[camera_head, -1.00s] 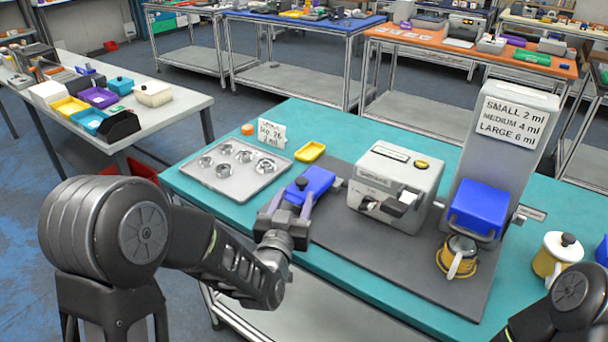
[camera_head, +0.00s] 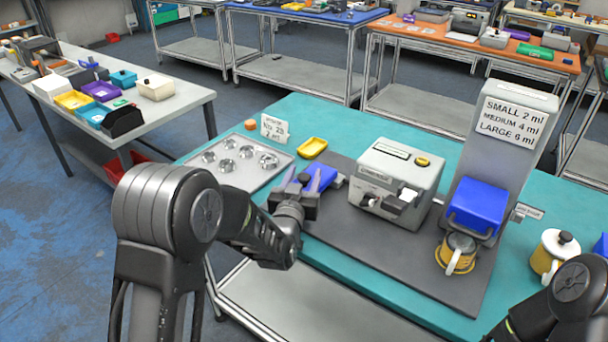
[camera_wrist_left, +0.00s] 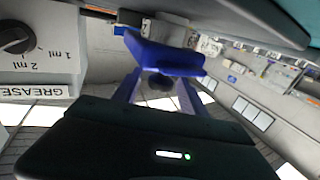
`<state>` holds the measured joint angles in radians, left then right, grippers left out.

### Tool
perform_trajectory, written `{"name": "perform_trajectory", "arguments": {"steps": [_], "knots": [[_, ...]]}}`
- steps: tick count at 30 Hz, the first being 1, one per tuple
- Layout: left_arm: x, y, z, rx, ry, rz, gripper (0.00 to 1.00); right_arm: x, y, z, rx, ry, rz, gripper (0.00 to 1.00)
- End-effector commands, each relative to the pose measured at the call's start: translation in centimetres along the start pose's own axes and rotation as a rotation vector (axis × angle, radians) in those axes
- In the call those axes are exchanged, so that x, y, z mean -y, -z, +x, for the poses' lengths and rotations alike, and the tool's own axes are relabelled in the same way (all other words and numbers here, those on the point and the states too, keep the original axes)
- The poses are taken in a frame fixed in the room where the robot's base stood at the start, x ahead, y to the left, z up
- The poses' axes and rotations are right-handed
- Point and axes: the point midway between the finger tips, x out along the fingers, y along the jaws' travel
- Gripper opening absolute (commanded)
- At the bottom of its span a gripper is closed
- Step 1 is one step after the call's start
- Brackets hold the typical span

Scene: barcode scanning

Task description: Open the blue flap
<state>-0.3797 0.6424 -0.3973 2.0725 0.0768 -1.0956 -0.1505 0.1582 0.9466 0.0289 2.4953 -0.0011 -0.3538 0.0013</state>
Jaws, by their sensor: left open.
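A blue flap (camera_head: 324,175) lies on the dark mat, left of the grey grease box (camera_head: 398,183). In the left wrist view the blue flap (camera_wrist_left: 165,57) is ahead of my gripper, with a dark round knob (camera_wrist_left: 160,82) on its near side. My left gripper (camera_head: 304,182) is open at the flap's near left side. In the wrist view its fingers (camera_wrist_left: 157,92) stand on either side of the knob; I cannot tell whether they touch it. The gripper partly hides the flap in the head view. My right gripper is out of view.
A metal tray with round cups (camera_head: 238,160) and a yellow dish (camera_head: 313,148) are behind and left. A grey dispenser tower with a blue block (camera_head: 478,207) stands at right, above a yellow-and-silver pot (camera_head: 457,253). The front of the mat (camera_head: 400,262) is clear.

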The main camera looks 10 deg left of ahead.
Motion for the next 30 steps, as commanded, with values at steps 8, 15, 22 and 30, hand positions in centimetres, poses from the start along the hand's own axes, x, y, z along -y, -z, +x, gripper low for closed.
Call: {"name": "perform_trajectory", "arguments": {"steps": [8, 15, 22, 30], "knots": [[0.0, -0.02, -0.03, 0.0, 0.0, 0.0, 0.4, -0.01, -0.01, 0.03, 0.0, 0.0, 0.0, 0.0], [0.0, -0.01, -0.04, 0.0, 0.0, 0.0, 0.2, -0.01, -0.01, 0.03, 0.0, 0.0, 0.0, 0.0], [0.0, -0.01, -0.04, 0.0, 0.0, 0.0, 0.02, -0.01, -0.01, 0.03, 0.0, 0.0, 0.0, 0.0], [0.0, -0.01, -0.05, 0.0, 0.0, 0.0, 0.0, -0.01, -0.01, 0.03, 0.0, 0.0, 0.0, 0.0]]}}
